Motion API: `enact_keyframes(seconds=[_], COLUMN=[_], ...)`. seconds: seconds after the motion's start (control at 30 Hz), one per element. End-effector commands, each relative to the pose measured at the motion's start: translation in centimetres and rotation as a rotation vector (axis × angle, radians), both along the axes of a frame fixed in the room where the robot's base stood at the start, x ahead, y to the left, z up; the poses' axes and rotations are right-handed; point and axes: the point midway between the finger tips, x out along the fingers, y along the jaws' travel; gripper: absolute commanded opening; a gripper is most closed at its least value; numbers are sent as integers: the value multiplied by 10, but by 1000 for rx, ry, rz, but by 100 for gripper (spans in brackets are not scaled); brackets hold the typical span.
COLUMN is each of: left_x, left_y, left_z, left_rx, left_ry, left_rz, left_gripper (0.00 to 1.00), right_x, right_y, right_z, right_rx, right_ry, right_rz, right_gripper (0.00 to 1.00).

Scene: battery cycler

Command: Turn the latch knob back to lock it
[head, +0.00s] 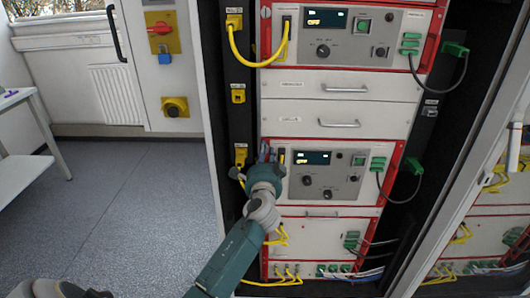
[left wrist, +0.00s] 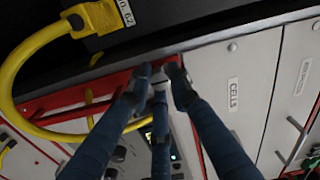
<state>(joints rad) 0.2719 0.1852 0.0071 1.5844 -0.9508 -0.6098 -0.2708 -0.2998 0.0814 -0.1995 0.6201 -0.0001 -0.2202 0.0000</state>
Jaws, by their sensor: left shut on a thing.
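My left gripper (head: 266,154) reaches the upper left corner of the lower red-framed cycler module (head: 343,176). In the left wrist view its dark fingers (left wrist: 158,82) close in on a small light grey knob (left wrist: 159,76) on the red frame (left wrist: 100,93). The gripper is shut on this latch knob. The fingers cover most of the knob, so its turn angle cannot be told. In the head view the knob is hidden behind the gripper. My right gripper is in neither view.
A yellow cable (left wrist: 20,62) loops close to the left fingers from a yellow plug (left wrist: 98,17). Drawers (head: 330,123) sit above the module, with another module (head: 345,38) higher up. Green plugs (head: 410,165) are on the right. The open cabinet door (head: 470,130) stands at the right. The floor (head: 130,200) on the left is clear.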

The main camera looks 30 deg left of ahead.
Motion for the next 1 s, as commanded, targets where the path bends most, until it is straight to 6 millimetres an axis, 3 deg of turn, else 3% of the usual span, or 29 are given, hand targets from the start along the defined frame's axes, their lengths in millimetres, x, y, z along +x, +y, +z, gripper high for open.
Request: enact_keyframes(seconds=[0.2,0.23,0.3,0.67,1.0], left_x=[1,1,1,-3,-57], left_y=[-2,-2,-2,-4,-37], left_z=[4,4,3,1,0], left_rx=[4,4,3,0,-1], left_ry=[-7,-7,-6,-2,-1], left_rz=[-6,-6,-6,-4,-4], left_gripper=[0,25,38,38,38], right_x=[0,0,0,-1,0], right_y=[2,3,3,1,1], right_z=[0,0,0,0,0], right_rx=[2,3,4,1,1], right_ry=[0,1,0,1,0], right_rz=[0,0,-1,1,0], right_gripper=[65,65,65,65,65])
